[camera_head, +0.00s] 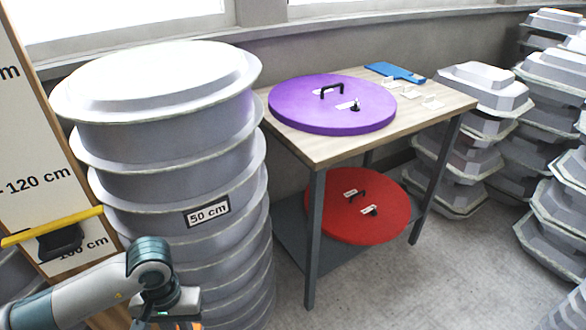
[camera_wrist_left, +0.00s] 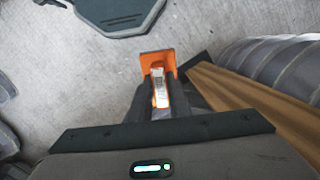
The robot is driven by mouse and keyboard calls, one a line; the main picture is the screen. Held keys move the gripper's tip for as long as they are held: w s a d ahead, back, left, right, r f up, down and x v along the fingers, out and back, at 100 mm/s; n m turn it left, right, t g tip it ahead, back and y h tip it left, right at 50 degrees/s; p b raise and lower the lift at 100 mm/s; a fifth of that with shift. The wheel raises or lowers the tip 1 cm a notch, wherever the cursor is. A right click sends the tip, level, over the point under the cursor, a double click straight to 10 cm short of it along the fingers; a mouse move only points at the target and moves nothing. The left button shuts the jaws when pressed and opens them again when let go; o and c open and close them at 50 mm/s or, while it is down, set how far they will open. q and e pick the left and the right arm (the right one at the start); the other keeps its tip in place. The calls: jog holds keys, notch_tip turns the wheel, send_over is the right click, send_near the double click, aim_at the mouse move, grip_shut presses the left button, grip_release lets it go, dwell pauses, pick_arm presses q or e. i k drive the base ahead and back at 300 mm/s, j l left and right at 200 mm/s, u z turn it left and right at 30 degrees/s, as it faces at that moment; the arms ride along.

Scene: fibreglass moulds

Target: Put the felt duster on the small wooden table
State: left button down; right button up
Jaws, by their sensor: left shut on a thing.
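The small wooden table (camera_head: 452,98) stands in the middle of the head view, with a light wood top and grey metal legs. My left gripper (camera_wrist_left: 160,100) is shut on an orange block with a pale label, seemingly the felt duster (camera_wrist_left: 157,60), in the left wrist view. The fingers cover part of it. It is held above the grey floor, apart from the table. In the head view my left wrist is at the bottom left, and the fingers are mostly below the picture edge. My right gripper is not in view.
A purple disc lid (camera_head: 300,95), a blue flat thing (camera_head: 395,71) and small pale labels lie on the tabletop; its front right part is bare. A red disc lid (camera_head: 345,225) lies on the lower shelf. A tall mould stack (camera_head: 165,145) stands left of the table.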

aim_at(444, 93)
jog(key=i+l, duration=0.2)
jog(key=l, duration=0.35)
jog(key=i+l, duration=0.2)
jog(key=l, duration=0.3)
jog(key=i+l+z, duration=0.1)
jog(key=l, duration=0.45)
jog(key=i+l, duration=0.35)
jog(key=l, duration=0.15)
jog(key=i+l, duration=0.2)
jog(key=l, duration=0.3)
jog(key=i+l+z, duration=0.1)
jog(key=i+l, duration=0.15)
jog(key=l, duration=0.3)
jog(key=i+l, duration=0.2)
jog(key=l, duration=0.3)
jog(key=i+l, duration=0.25)
jog(key=l, duration=0.2)
jog(key=l+z, duration=0.05)
